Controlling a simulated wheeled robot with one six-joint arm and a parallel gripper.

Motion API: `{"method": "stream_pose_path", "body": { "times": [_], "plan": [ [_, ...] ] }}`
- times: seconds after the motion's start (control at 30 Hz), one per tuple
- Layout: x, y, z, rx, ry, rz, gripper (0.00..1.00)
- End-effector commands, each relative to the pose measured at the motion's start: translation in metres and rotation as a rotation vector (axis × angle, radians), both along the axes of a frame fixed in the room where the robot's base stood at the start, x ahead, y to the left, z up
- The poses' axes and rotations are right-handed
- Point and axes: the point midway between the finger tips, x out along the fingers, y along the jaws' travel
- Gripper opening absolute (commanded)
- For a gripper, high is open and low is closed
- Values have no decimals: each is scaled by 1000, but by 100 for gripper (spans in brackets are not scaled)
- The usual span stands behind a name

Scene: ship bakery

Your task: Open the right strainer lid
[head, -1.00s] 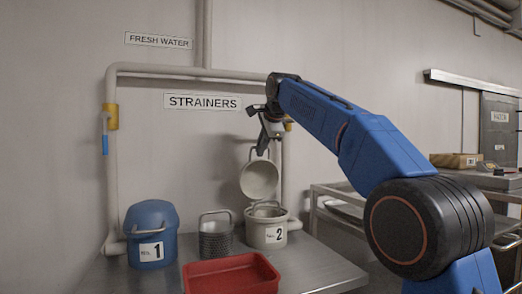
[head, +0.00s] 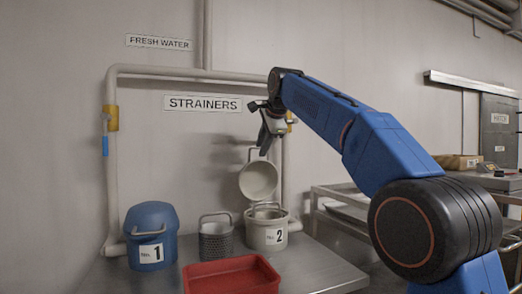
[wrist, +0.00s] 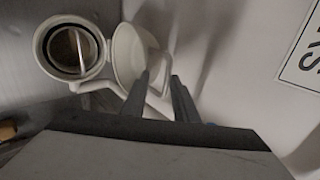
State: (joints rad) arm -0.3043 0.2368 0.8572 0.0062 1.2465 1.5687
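The right strainer (head: 266,234) is a cream pot labelled 2 on the steel table. Its lid (head: 259,180) is swung up and stands open behind the pot, with its handle at the top. In the wrist view the open pot (wrist: 46,49) shows a dark rim and a bar across it, and the lid (wrist: 128,54) stands beside it. My gripper (head: 263,150) is just above the lid's handle in the head view. Whether a finger touches the lid handle is unclear.
A blue strainer (head: 151,238) labelled 1 stands closed at the left. A perforated metal basket (head: 216,240) stands between the two. A red tray (head: 232,275) lies in front. Pipes (head: 112,170) run along the wall behind. Bare table (head: 318,268) is free at the right.

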Motion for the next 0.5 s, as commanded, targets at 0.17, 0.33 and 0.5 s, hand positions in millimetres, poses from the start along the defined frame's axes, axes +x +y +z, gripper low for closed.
{"method": "stream_pose_path", "body": {
  "times": [0.17,0.33,0.5],
  "plan": [
    [-24,-8,25,1,-3,0,26],
    [-47,-15,49,1,-4,0,26],
    [-70,-23,72,1,-3,0,26]
  ]
}}
